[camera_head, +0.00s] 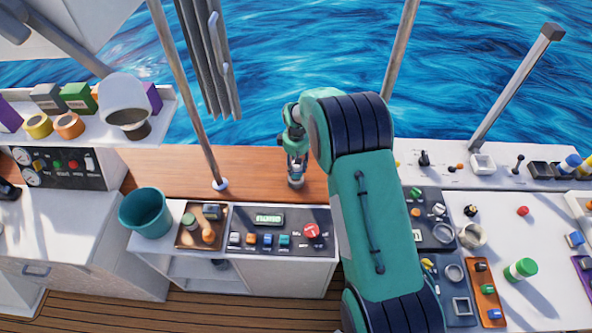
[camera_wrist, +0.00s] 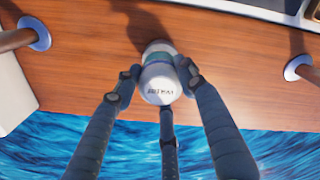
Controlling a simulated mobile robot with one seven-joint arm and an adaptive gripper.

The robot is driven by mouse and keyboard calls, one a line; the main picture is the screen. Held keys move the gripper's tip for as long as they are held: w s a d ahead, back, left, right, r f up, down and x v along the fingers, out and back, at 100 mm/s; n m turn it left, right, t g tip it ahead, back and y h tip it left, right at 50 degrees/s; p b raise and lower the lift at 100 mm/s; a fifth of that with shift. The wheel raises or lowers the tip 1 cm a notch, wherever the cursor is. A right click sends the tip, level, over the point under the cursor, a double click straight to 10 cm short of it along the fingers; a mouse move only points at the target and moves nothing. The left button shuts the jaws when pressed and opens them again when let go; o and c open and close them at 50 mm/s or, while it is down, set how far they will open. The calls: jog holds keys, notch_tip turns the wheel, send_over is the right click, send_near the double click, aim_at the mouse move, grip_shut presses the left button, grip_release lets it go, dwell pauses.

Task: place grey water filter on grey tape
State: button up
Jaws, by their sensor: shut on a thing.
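My gripper (camera_head: 295,160) is shut on a grey-white cylinder with a teal band and dark lettering, which looks like the grey water filter (camera_wrist: 160,85). In the wrist view the fingers (camera_wrist: 157,74) press its sides. In the head view the filter (camera_head: 296,180) hangs upright over the wooden ledge; whether it touches the wood I cannot tell. What seems to be the grey tape (camera_head: 138,131) sits on the left shelf, right of yellow and orange rolls, mostly hidden behind a white rounded thing. My gripper is well to the right of it.
The yellow (camera_head: 38,126) and orange (camera_head: 69,126) rolls stand before several boxes on the shelf. A metal pole (camera_head: 190,90) rises between shelf and gripper. A teal bucket (camera_head: 146,212) stands below the shelf. The wooden ledge (camera_head: 250,185) is clear around the gripper.

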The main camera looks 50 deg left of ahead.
jog(key=shift+w+a, duration=0.2)
jog(key=shift+a, duration=0.1)
jog(key=shift+f, duration=1.75)
jog(key=shift+f, duration=0.1)
jog(key=o, duration=1.3)
jog(key=shift+r, duration=6.1)
